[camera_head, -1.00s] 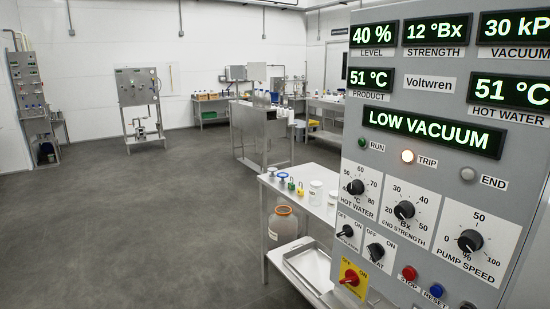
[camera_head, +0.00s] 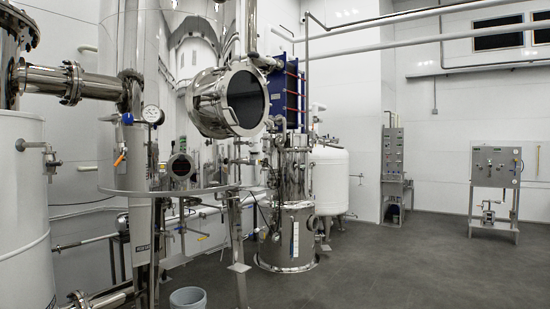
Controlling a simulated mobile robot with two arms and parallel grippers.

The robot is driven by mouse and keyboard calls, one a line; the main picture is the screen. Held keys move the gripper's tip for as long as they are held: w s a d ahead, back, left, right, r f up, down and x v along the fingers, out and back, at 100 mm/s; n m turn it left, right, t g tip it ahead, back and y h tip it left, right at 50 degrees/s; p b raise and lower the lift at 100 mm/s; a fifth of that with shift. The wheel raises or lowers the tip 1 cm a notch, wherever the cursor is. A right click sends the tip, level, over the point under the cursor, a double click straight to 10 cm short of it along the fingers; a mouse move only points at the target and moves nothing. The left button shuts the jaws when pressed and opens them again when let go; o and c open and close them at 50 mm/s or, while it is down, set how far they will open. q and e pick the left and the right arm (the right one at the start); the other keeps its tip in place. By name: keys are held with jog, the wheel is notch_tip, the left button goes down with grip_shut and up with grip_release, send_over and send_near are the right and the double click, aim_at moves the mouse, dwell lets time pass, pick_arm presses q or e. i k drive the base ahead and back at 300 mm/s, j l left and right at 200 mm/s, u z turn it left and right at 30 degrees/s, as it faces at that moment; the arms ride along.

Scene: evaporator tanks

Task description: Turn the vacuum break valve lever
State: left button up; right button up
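Steel evaporator equipment fills the left and middle of the head view. A small orange lever (camera_head: 120,158) sticks out at a slant beside a vertical steel column on the left. A blue fitting (camera_head: 127,119) sits above it, next to a round pressure gauge (camera_head: 152,114). I cannot tell which fitting is the vacuum break valve; no label is readable. A large steel vessel with a dark round window (camera_head: 245,98) stands in the middle. Neither of my grippers is in view.
A white tank (camera_head: 25,210) stands at the left edge. A grey bucket (camera_head: 188,298) is on the floor at the bottom. A white vessel (camera_head: 330,180) stands behind a steel tank (camera_head: 297,235). The floor (camera_head: 420,270) at right is clear up to two wall-side panels.

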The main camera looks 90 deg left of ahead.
aim_at(125, 149)
jog(key=u, duration=3.75)
jog(key=i+j+u, duration=0.1)
jog(key=i, duration=0.6)
